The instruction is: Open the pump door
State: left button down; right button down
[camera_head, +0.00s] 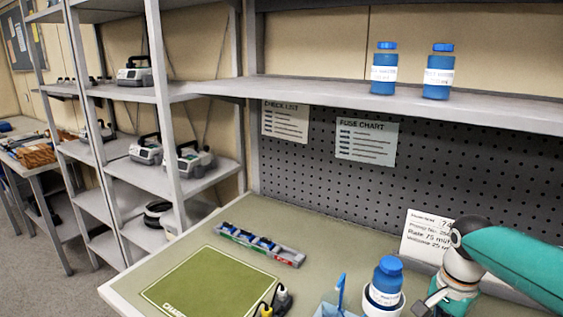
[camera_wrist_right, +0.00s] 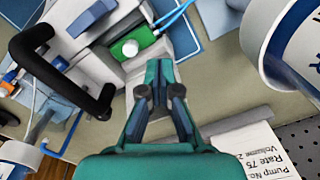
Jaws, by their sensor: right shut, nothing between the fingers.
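In the right wrist view, a grey-white pump (camera_wrist_right: 108,45) with a black carrying handle (camera_wrist_right: 62,78) fills the upper left. A green panel with a white round part (camera_wrist_right: 130,48) shows on it; I cannot tell which part is the door or how it stands. My right gripper (camera_wrist_right: 161,68) is shut and empty, its tips beside the green panel; contact cannot be told. In the head view, my teal right arm comes in from the right, its wrist low over the bench. This pump is not clearly seen there. My left gripper is not in view.
A blue-capped bottle (camera_head: 387,278) stands on the bench near my right wrist. A white pump card (camera_head: 424,232) stands behind. A grey tray with blue items (camera_head: 260,244) and a green mat (camera_head: 208,283) lie left. Two blue bottles (camera_head: 384,70) stand on the shelf above.

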jog(key=shift+s+a+b, duration=0.55)
jog(key=shift+s, duration=0.3)
notch_tip(320, 180, up, 8)
jog(key=p, duration=0.7)
